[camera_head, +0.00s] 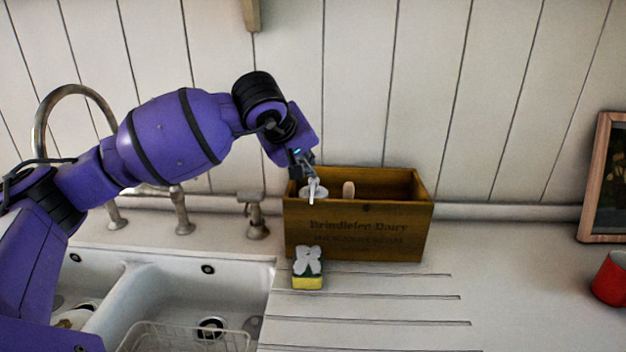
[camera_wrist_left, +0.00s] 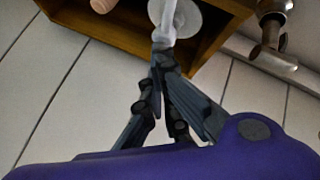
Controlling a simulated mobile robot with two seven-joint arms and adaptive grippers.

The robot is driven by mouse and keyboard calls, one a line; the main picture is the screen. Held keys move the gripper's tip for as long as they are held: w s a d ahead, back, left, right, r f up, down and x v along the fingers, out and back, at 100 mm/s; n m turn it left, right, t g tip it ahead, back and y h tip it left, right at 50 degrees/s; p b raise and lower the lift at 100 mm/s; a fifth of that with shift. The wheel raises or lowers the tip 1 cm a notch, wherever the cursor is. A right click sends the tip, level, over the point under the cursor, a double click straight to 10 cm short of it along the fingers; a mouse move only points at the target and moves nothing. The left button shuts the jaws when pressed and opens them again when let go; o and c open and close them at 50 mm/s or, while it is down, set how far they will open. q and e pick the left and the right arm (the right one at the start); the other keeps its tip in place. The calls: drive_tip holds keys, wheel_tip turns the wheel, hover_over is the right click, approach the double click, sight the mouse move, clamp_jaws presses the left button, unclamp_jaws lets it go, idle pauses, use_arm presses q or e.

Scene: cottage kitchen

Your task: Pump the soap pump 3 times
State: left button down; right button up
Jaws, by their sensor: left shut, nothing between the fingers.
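The soap pump (camera_head: 314,190) stands inside the wooden crate, near its left end. Its white spout and round white collar show above the rim, and its bottle is hidden by the crate's front wall. In the left wrist view the white pump (camera_wrist_left: 181,18) is at the top. My left gripper (camera_head: 303,164) is shut and empty, with its fingertips right at the pump's head. In the left wrist view its tips (camera_wrist_left: 163,58) meet the end of the white spout in the picture. I cannot tell whether they touch it. My right gripper is not in view.
The wooden crate (camera_head: 400,238) stands against the wall and also holds a wooden-handled item (camera_head: 348,189). A sponge (camera_head: 308,281) sits before it. The sink (camera_head: 175,285) and taps (camera_head: 256,220) are left. A red mug (camera_head: 610,280) and picture frame (camera_head: 590,190) are right. The counter between is clear.

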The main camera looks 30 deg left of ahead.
use_arm(q)
drive_tip(key=shift+r, duration=0.35)
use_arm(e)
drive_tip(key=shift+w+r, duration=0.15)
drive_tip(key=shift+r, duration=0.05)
use_arm(q)
wheel_tip(320, 180, up, 6)
drive_tip(key=p, duration=0.2)
drive_tip(key=shift+p, duration=0.4)
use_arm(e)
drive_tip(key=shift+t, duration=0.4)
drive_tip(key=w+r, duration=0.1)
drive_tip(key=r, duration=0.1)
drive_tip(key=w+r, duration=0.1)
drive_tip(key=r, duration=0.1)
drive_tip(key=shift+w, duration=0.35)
